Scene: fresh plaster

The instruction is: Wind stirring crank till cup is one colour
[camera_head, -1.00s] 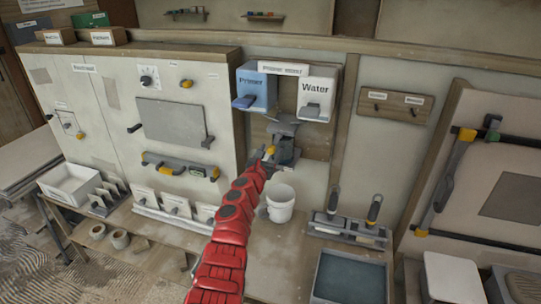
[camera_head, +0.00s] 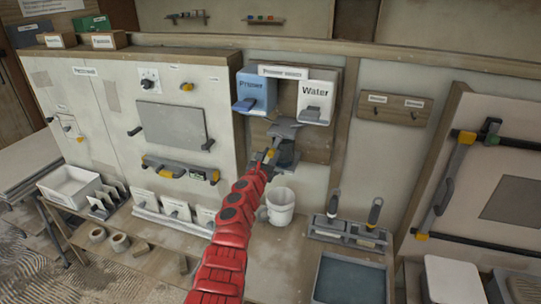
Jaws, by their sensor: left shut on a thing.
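My red left arm reaches up from the bottom to the mixing station on the wall. My left gripper (camera_head: 266,158) is shut on the stirring crank, whose yellow part shows at the fingers. The grey holder (camera_head: 285,131) of the crank sits below the blue Primer box (camera_head: 255,91) and the white Water box (camera_head: 316,96). A dark cup (camera_head: 286,154) seems to stand in the holder just right of the gripper; its contents and their colour cannot be told. My right gripper is not in view.
A white bucket (camera_head: 280,206) stands on the bench below the gripper. A rack with two upright tools (camera_head: 347,230) and a dark tray (camera_head: 349,278) are to the right.

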